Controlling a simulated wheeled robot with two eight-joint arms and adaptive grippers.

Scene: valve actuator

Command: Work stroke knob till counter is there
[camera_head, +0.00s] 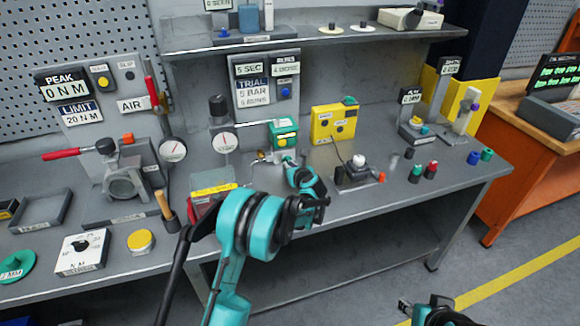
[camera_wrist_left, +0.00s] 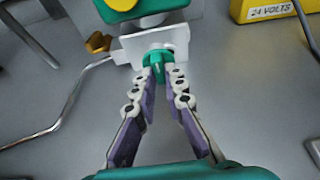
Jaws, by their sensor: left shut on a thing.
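The green actuator body (camera_head: 283,133) stands at the middle of the bench, with a pale plate below it. In the left wrist view the lower part of the green body (camera_wrist_left: 118,10) shows at the top, with a white bracket (camera_wrist_left: 180,38) under it. A small green knob (camera_wrist_left: 157,62) sticks out of the bracket. My left gripper (camera_wrist_left: 160,78) has its two fingertips closed on this knob from both sides. In the head view the left gripper (camera_head: 290,162) reaches up to the actuator's front. My right gripper (camera_head: 405,306) shows only partly at the bottom edge.
A yellow box (camera_head: 333,124) marked 24 volts in the wrist view stands right of the actuator. A gauge (camera_head: 223,142) stands to its left. A black fixture with a white knob (camera_head: 357,162) and several small coloured knobs are to the right. The bench front there is partly clear.

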